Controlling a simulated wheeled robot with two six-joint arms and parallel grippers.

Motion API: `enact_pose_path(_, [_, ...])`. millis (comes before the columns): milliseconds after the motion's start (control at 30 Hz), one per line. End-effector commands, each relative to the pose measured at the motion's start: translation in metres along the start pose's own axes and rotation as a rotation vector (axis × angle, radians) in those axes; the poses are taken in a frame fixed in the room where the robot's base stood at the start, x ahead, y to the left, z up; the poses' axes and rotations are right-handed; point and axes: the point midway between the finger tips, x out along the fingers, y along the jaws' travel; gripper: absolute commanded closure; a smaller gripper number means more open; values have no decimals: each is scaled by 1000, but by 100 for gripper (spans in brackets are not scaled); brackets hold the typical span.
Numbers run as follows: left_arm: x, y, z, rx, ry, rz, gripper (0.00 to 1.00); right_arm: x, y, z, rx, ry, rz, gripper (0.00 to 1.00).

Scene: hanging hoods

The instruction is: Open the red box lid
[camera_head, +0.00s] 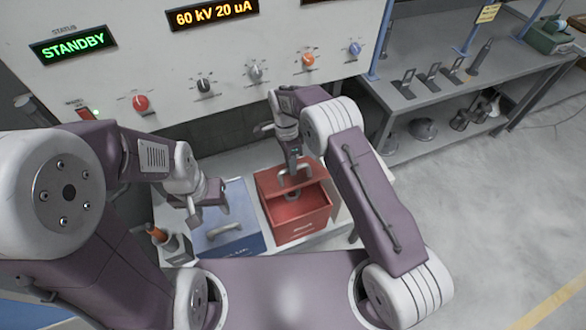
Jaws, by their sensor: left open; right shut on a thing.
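The red box (299,220) stands on a light table in front of the control panel. Its lid (279,181) is raised at the back, and the red inside shows below it. My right gripper (295,178) reaches down over the box from behind the arm and is shut on the lid's handle (297,190). My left gripper (208,214) is open and empty above the blue box, left of the red box. The gripper's grip on the handle is small in the view.
A blue box (238,238) with a handle stands directly left of the red box. A dark cup (171,246) with an orange-handled tool is at the far left. The control panel (220,65) rises behind. A grey workbench (440,85) stands at the back right.

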Motion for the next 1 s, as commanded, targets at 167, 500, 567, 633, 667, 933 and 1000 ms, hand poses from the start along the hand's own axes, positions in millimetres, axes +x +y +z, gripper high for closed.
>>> enact_pose_path(167, [1,0,0,0,0,0,48,2,-6,1,-2,-1,-22,100])
enact_pose_path(500, [1,0,0,0,0,0,48,1,-5,0,-1,-1,-17,62])
enact_pose_path(567, [1,0,0,0,0,0,48,1,-5,0,-1,0,-17,62])
enact_pose_path(633, [1,0,0,0,0,0,48,1,-4,0,-1,0,-16,62])
enact_pose_path(667, [1,0,0,0,0,0,48,1,-4,0,-1,0,-16,62])
enact_pose_path(933, [5,0,0,0,0,0,48,-7,-5,0,-1,0,-19,62])
enact_pose_path(1000, [10,0,1,0,0,0,48,-20,-5,0,-1,0,-21,62])
